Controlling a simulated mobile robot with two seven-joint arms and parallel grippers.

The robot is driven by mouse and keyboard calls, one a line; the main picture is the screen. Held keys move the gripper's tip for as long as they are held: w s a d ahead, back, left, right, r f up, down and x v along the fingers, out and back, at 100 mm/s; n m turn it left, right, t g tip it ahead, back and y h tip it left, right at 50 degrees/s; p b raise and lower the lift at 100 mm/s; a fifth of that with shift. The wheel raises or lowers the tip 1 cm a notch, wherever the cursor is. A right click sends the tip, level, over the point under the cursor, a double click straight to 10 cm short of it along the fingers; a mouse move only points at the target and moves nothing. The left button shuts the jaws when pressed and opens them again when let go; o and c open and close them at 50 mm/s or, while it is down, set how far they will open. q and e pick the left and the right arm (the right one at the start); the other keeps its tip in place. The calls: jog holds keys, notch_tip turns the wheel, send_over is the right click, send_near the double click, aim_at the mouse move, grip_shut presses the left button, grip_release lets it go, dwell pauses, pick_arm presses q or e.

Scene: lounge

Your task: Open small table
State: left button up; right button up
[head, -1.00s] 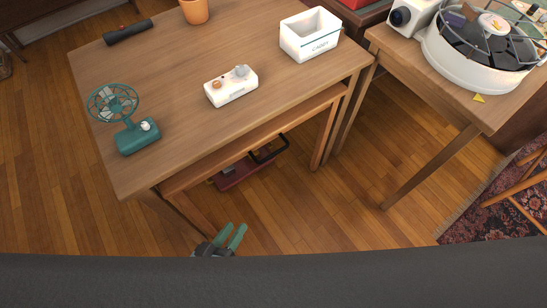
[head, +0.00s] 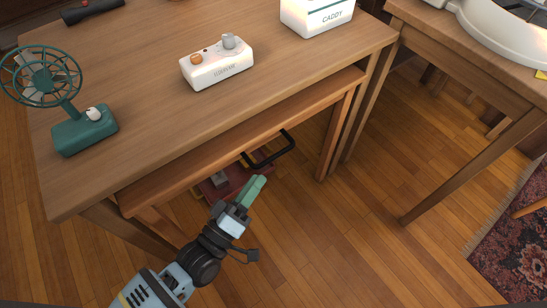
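The small table (head: 215,153) is a lower wooden table nested under the large wooden table (head: 150,110). Its front edge and front legs show; most of its top is hidden under the large one. A black bar handle (head: 270,158) stands out at the small table's front edge. My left gripper (head: 256,186), with green fingers, is in front of and just below the handle, with no clear contact. Its fingers overlap in this view, so the gap between them is hidden. My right gripper is out of view.
On the large table stand a green fan (head: 82,130), a white device with knobs (head: 217,66), a white caddy (head: 318,17) and a dark cylinder (head: 92,10). A reddish object (head: 229,187) is underneath. Another table (head: 480,65) is at right. The floor in front is clear.

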aim_at(273, 157)
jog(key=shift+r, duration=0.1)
